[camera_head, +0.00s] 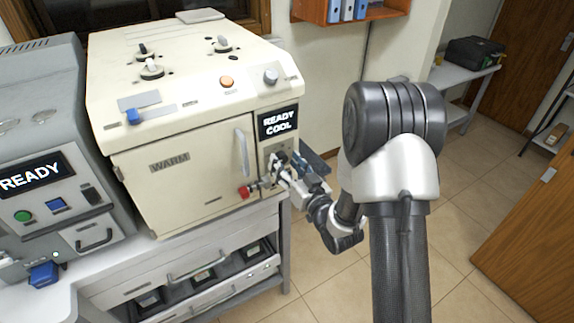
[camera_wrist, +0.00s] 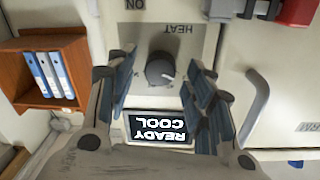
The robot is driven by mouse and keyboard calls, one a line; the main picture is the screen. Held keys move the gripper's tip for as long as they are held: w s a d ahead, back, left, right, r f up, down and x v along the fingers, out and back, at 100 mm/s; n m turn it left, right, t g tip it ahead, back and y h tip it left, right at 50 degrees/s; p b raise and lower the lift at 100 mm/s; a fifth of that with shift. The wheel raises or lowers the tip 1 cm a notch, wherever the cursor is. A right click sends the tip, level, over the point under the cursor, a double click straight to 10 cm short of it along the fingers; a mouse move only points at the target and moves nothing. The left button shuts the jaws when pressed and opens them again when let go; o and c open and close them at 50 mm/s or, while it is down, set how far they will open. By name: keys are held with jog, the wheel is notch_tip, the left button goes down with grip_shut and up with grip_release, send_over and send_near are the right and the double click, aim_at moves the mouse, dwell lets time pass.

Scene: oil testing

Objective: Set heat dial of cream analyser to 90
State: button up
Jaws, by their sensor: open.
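The cream analyser (camera_head: 180,110) is a cream cabinet on a bench, with a WARM door and a display (camera_head: 279,122) reading READY COOL. In the wrist view, which shows the panel upside down, its heat dial (camera_wrist: 160,70) is a round grey knob beside the HEAT label. A pale mark on the dial points to the lower right of that picture; its number is too small to read. My gripper (camera_wrist: 161,62) is open, with one finger on each side of the dial and visible gaps between. In the head view my gripper (camera_head: 277,174) covers the dial.
A grey machine (camera_head: 45,140) with a READY display stands at the left. An orange shelf (camera_head: 325,12) with blue binders hangs behind.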

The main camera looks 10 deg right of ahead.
jog(key=c, duration=1.1)
jog(key=shift+o, duration=0.2)
